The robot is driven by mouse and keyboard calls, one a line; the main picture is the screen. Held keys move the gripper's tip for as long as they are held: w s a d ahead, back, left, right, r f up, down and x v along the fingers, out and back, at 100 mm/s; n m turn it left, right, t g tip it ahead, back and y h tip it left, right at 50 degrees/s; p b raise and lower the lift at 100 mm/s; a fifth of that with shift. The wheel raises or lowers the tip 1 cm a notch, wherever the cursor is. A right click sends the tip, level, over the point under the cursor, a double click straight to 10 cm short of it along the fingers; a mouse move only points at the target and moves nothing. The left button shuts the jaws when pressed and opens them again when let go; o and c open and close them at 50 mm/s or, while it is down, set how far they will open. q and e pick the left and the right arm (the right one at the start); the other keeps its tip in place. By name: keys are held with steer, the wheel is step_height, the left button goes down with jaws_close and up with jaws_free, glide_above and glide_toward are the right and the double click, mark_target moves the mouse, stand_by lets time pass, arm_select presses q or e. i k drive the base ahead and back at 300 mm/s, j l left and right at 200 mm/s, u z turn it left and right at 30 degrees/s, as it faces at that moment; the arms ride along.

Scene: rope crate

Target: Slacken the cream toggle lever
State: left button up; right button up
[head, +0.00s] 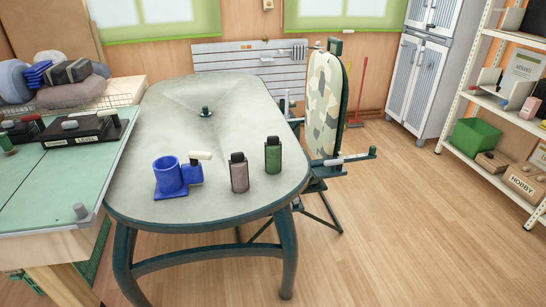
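The cream toggle lever (201,155) is a short pale bar on top of a small blue block. That block (193,175) is joined to a blue cylindrical holder (170,175) on a flat blue base, near the front left of the grey-topped table (235,110). The lever lies roughly level, pointing right. Whether anything sits inside the holder is hard to tell. Neither of my grippers is in view.
A brownish bottle (239,173) and a green bottle (273,155) stand right of the blue holder. A camouflage-covered board (324,104) stands at the table's right edge. A green-topped workbench (50,185) adjoins the left. Open floor lies to the right.

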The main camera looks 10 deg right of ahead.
mark_target(193, 156)
steer(key=i+j, duration=0.15)
steer(key=i, duration=0.5)
steer(key=i+j, duration=0.1)
steer(key=i, duration=0.55)
